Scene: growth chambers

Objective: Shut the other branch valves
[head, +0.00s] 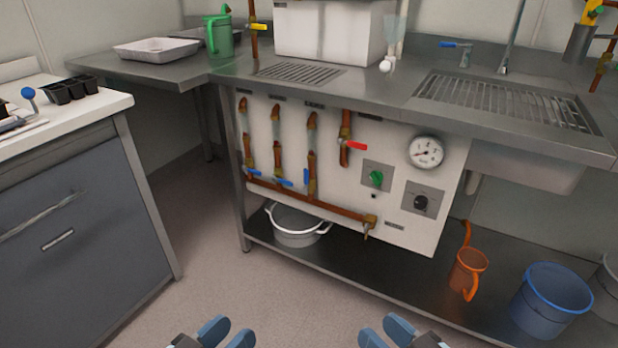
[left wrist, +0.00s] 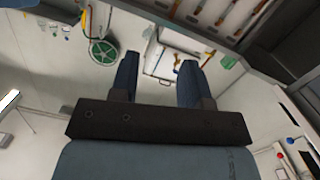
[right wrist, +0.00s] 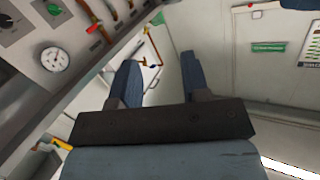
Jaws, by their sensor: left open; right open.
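A white valve panel (head: 270,140) hangs under the steel bench, with three copper branch pipes on its left half. The left blue handle (head: 252,172) and middle blue handle (head: 284,183) look roughly crosswise to their pipes. The right blue handle (head: 308,177) looks upright along its pipe. A red handle (head: 355,146) sits crosswise on a fourth pipe; it also shows in the right wrist view (right wrist: 94,27). My left gripper (head: 228,332) and right gripper (head: 385,331) are open and empty at the bottom of the head view, well short of the panel.
The panel also carries a gauge (head: 426,152), a green knob (head: 376,178) and a black knob (head: 420,202). A lower shelf (head: 350,265) holds a white pot (head: 295,225), an orange jug (head: 467,271) and a blue bucket (head: 552,300). A grey cabinet (head: 80,220) stands left. The floor before the panel is clear.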

